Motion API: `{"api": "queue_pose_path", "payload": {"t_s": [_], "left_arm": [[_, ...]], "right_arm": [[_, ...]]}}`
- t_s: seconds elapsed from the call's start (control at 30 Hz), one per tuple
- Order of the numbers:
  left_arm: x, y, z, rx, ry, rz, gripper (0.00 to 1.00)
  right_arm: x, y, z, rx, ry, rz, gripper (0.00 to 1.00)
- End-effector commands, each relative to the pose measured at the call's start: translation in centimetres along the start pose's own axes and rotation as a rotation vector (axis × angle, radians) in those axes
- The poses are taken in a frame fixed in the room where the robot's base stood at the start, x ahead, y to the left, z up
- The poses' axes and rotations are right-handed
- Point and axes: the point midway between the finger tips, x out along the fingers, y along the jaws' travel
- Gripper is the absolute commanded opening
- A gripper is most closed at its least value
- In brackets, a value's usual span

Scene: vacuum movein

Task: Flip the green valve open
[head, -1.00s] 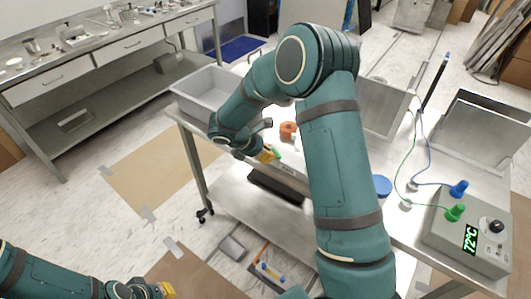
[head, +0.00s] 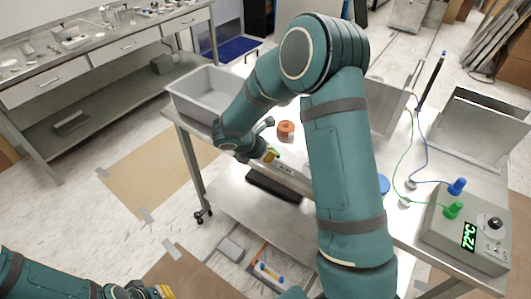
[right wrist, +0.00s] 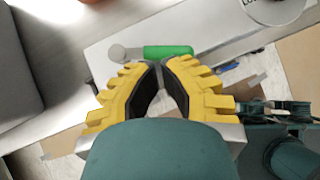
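The green valve handle (right wrist: 168,51) lies lengthwise across the top of the right wrist view, with a round metal end (right wrist: 117,53) at its left. It is just beyond my right gripper (right wrist: 161,64); I cannot tell if they touch. The right fingers are drawn together at the tips, with nothing seen held between them. In the head view my right gripper (head: 271,155) is at the front edge of the metal table (head: 440,265), and the handle is mostly hidden there. My left gripper (head: 165,291) is low at the bottom left; its opening is unclear.
A grey bin (head: 200,88) stands on the table's left end, with an orange ring (head: 286,128) right of it. A control box (head: 465,240) reading 72°C, with green and blue plugs, is on the right. A lower shelf (head: 262,218) lies beneath.

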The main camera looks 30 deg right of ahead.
Motion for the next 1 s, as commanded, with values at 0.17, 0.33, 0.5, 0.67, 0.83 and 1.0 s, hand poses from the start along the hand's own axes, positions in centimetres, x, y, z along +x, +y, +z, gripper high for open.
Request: {"api": "queue_pose_path", "payload": {"t_s": [0.17, 0.33, 0.5, 0.67, 0.83, 1.0], "left_arm": [[0.43, -0.17, 0.17, 0.001, -0.004, 0.000, 0.00], [0.82, -0.31, 0.34, 0.002, -0.007, 0.001, 0.00], [0.97, -0.37, 0.42, 0.003, -0.009, 0.001, 0.00], [1.02, -0.38, 0.40, 0.003, -0.008, 0.001, 0.00], [1.04, -0.39, 0.38, 0.003, -0.008, 0.001, 0.00], [1.04, -0.39, 0.38, 0.003, -0.008, 0.001, 0.00]], "right_arm": [[0.31, -0.35, 0.21, -0.060, 0.000, 0.049, 0.00], [0.56, -0.59, 0.52, -0.133, 0.001, 0.110, 0.00], [0.75, -0.73, 0.83, -0.142, -0.001, 0.116, 0.00], [0.84, -0.81, 0.95, -0.142, 0.000, 0.116, 0.00], [0.88, -0.84, 1.01, -0.141, 0.000, 0.115, 0.00], [0.88, -0.84, 1.02, -0.141, 0.000, 0.115, 0.00]]}}
